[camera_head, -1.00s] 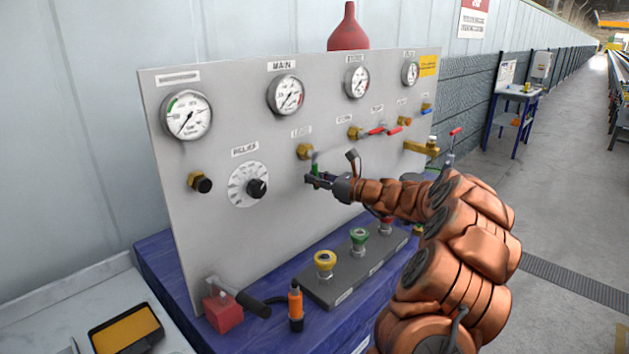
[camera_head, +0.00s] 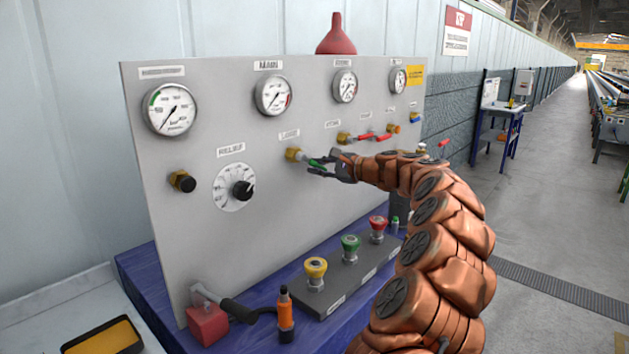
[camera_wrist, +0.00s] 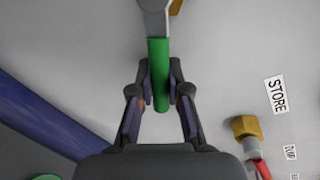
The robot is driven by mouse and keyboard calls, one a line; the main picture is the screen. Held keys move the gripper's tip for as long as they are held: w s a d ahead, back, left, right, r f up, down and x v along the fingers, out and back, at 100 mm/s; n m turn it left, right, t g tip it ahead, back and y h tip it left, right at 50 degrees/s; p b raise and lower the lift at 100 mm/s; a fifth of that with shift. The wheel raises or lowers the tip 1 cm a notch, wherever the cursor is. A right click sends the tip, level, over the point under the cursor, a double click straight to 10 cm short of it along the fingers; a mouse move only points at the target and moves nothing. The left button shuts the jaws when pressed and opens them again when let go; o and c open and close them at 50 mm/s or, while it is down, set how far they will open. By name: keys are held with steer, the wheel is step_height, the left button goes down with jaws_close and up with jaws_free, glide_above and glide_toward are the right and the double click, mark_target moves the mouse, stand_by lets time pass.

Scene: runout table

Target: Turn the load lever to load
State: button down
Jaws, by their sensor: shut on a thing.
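The load lever has a green grip (camera_head: 317,162) and sits on a brass valve (camera_head: 294,155) on the grey panel, under a small blurred label. The grip points to the right and slightly down from the valve. My gripper (camera_head: 318,168) is shut on the green grip. The lever's metal arm (camera_wrist: 155,18) runs up out of the picture, and a brass part shows only at the top edge.
Red-handled valves (camera_head: 365,136) sit close to the right of my gripper. A black knob on a round dial (camera_head: 242,190) is to the left. Yellow (camera_head: 315,268), green (camera_head: 350,245) and red (camera_head: 377,226) buttons stand on a box below. Gauges (camera_head: 273,95) line the top.

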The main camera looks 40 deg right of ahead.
steer(key=r+n+b, duration=0.1)
steer(key=n, duration=0.1)
steer(key=d+r+n+h+b, duration=0.1)
steer(key=b, duration=0.1)
steer(key=shift+w+n, duration=0.1)
steer(key=shift+n, duration=0.3)
steer(key=shift+d+r+n+h+b, duration=0.1)
steer(key=shift+r+n+h+b, duration=0.4)
steer(key=shift+r+n+b, duration=0.55)
steer(key=c, duration=1.1)
jaws_free()
steer(key=v, duration=1.2)
